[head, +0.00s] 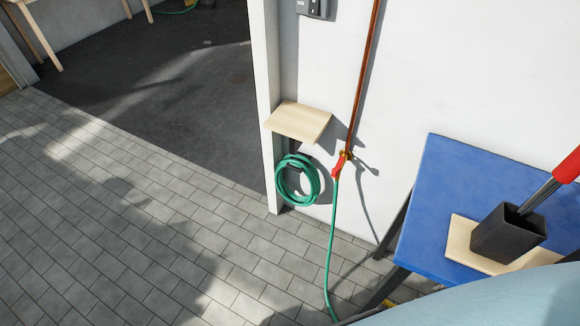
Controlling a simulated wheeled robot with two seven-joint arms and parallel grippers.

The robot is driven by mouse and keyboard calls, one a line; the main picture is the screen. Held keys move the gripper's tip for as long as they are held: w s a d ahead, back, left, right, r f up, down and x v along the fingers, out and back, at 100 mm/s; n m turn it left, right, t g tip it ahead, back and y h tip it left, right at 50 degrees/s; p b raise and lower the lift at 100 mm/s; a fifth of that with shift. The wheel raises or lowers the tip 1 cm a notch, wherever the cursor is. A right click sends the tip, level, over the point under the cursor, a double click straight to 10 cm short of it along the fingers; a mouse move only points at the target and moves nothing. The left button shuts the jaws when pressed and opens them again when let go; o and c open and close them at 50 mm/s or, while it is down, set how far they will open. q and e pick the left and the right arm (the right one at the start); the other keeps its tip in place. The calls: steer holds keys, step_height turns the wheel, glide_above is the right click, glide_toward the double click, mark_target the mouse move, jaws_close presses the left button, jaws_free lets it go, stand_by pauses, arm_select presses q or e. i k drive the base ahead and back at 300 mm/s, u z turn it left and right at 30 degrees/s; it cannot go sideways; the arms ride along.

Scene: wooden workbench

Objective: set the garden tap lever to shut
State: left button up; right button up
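The garden tap (347,155) is a small brass fitting on the white wall, at the lower end of a copper pipe (366,70). Its red lever (339,166) points down and slightly left, close along the top of the green hose. The green hose (331,230) hangs from the tap down to the paving. The tap is small in this view, so its finer details cannot be made out. Neither of my grippers shows in the head view.
A coiled green hose (298,180) hangs below a pale wooden shelf (298,121), left of the tap. A blue table (440,185) at right bears a dark holder (506,236) with a red-handled tool (545,185) on a board. Grey paving (130,220) at left is clear.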

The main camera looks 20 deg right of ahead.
mark_target(335, 170)
steer(key=u, duration=0.1)
steer(key=i, duration=0.85)
steer(key=z, duration=2.2)
